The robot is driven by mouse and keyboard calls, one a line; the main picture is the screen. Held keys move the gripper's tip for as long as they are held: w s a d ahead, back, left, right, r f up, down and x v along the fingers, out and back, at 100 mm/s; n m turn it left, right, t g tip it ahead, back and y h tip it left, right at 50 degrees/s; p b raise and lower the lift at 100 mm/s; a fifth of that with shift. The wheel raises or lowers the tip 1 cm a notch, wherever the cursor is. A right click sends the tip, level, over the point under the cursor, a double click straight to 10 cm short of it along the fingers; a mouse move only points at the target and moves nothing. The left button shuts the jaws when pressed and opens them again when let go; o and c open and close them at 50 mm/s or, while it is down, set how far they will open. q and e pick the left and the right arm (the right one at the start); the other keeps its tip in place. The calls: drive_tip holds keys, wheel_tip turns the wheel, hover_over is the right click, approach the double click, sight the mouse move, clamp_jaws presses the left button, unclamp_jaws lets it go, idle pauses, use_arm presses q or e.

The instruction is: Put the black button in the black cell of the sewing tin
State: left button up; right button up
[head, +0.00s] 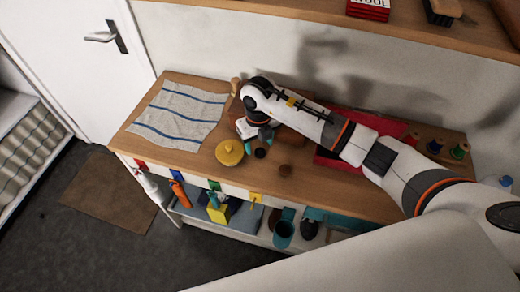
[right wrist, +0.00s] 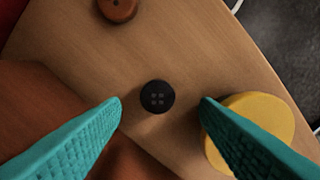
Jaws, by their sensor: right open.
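The black button (right wrist: 157,96), round with several holes, lies flat on the wooden top. It also shows in the head view (head: 260,153) as a small dark disc. My right gripper (right wrist: 161,101) is open, its teal fingers to either side of the button in the picture; they do not grip it. In the head view my right gripper (head: 263,137) is just behind the button, partly hidden by my wrist. No black cell of the sewing tin can be made out; my right arm covers part of the worktop. My left gripper is not in view.
A round yellow thing (head: 230,152) stands left of the black button. A brown button (head: 285,170) lies to its right. A striped cloth (head: 180,112) covers the left end. A red mat (head: 340,164) and thread spools (head: 459,151) are on the right.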

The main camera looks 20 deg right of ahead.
sight(260, 152)
drive_tip(key=shift+d+f+p, duration=0.15)
drive_tip(key=shift+f+p, duration=0.15)
drive_tip(key=shift+f, duration=1.3)
drive_tip(key=shift+c, duration=0.5)
drive_tip(key=c, duration=1.1)
